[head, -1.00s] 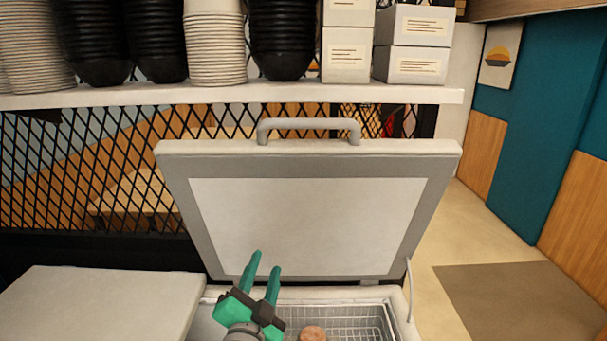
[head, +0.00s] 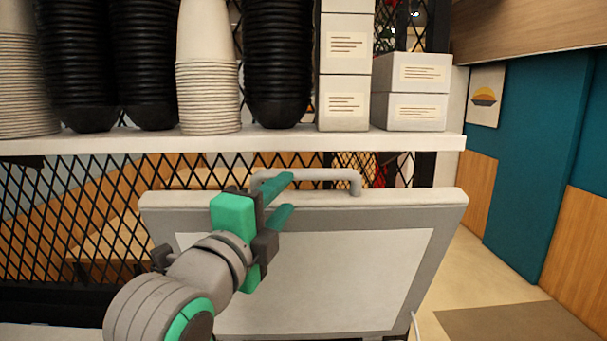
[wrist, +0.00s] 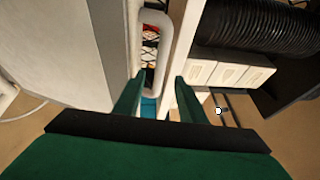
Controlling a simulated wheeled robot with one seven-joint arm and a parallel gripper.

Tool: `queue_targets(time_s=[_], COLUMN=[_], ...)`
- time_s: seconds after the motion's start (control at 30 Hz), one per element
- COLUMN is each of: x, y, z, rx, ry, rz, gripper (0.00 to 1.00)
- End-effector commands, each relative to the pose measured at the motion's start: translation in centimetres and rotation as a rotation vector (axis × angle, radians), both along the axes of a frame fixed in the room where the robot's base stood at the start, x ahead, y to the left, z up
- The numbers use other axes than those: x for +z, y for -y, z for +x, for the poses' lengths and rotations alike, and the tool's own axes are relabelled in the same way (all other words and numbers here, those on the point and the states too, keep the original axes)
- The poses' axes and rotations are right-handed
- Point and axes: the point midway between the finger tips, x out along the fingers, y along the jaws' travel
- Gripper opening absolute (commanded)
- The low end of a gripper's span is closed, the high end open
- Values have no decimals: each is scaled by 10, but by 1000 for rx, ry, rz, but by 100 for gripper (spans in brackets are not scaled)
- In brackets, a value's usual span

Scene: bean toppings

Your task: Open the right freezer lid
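The right freezer lid (head: 340,270) stands raised, its pale inner panel facing me in the head view. Its grey bar handle (head: 320,174) runs along the top edge. My gripper (head: 285,198) is in front of the lid's upper left part, near the left end of the handle. In the wrist view the lid (wrist: 60,50) fills the left side and the handle (wrist: 157,50) lies ahead, between the lines of the two fingers. My gripper (wrist: 157,95) is open there, with a gap between its green fingers and nothing held.
A white shelf (head: 270,143) runs behind and above the lid, close to the handle. It holds stacks of black bowls (head: 277,70), pale cups (head: 208,95) and white boxes (head: 410,110). A black mesh screen (head: 60,220) stands behind. Open floor (head: 470,270) lies to the right.

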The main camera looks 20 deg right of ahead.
Motion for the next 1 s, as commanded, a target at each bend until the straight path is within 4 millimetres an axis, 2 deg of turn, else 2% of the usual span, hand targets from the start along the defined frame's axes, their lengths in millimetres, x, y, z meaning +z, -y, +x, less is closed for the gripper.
queue_targets(time_s=[0.17, 0.63, 0.83, 1.0], x=[3, 10, 12, 12], y=[10, 56, 67, 69], z=[11, 71, 81, 82], rx=[-3, -1, -4, -4], ry=[1, 1, 2, 3], rz=[3, 3, 3, 4], gripper=[37, 37, 37, 37])
